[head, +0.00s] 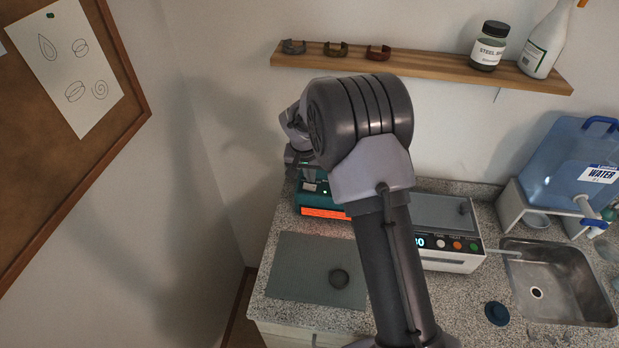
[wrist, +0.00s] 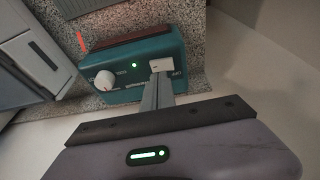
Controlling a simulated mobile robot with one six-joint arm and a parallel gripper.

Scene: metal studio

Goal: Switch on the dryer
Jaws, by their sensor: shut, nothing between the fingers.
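The teal unit, which looks like the dryer (head: 308,198), stands at the back left of the counter, partly hidden by my arm. An orange-red strip glows along its front. The dryer also shows in the wrist view (wrist: 118,94), with a round white knob (wrist: 105,80), a lit green lamp (wrist: 134,65) and a white rocker switch (wrist: 161,65). My gripper (wrist: 160,80) is shut and empty, its fingertips right at the switch's edge. I cannot tell whether they touch it. In the head view the fingertips are hidden.
A white machine with a lit display (head: 450,262) stands to the right, then a sink (head: 570,270). A wooden shelf (head: 430,69) with bottles hangs above.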

